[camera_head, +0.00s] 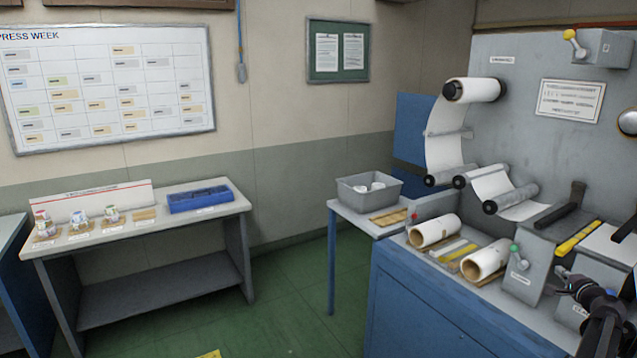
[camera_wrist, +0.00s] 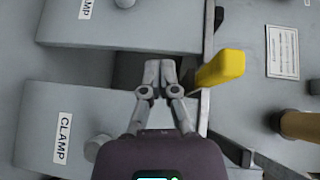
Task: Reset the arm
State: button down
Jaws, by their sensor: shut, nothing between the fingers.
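My gripper (camera_wrist: 159,72) is shut and empty in the wrist view, its two grey fingertips together. It is over the machine's clamp area, with one grey clamp block (camera_wrist: 65,130) labelled CLAMP at the lower left and another (camera_wrist: 120,22) above it. A yellow handle (camera_wrist: 221,68) stands just right of the fingertips; I cannot tell whether they touch. In the head view my dark arm (camera_head: 603,310) reaches in at the right edge beside the clamp boxes, and its fingertips are hard to make out.
The web rewinder (camera_head: 540,65) fills the right side, with paper rolls (camera_head: 434,230) on its blue cabinet (camera_head: 430,310). A black lever (camera_head: 560,213) and a yellow bar (camera_head: 578,236) lie near my arm. A grey bin (camera_head: 369,190) stands on a side table. Green floor (camera_head: 270,315) is open.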

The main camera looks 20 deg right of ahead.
jog(key=w+a+f+n+g+y, duration=0.25)
jog(key=w+a+n, duration=0.2)
jog(key=a, duration=0.85)
jog(key=w+a+f+n+g+y, duration=0.1)
jog(key=w+a+f+n+y, duration=0.3)
jog(key=a, duration=0.9)
jog(key=w+a+f+n+g+y, duration=0.25)
jog(key=w+a, duration=0.35)
jog(key=a, duration=0.7)
jog(key=s+a+f+n+g+p, duration=0.1)
jog(key=s+a+f+n+g, duration=0.15)
jog(key=a, duration=0.65)
jog(key=s+a+f+n+g, duration=0.1)
jog(key=a+n+g, duration=0.15)
jog(key=a, duration=0.75)
jog(key=s+a+f+n+g+h, duration=0.1)
jog(key=s+a+n+g, duration=0.1)
jog(key=s+a, duration=0.3)
jog(key=s+a+f+n+g+h+p, duration=0.1)
jog(key=s+a+n+g+h, duration=0.1)
jog(key=s+a, duration=0.3)
jog(key=shift+s+a+n, duration=0.35)
jog(key=shift+a+n, duration=0.25)
jog(key=shift+a, duration=1.05)
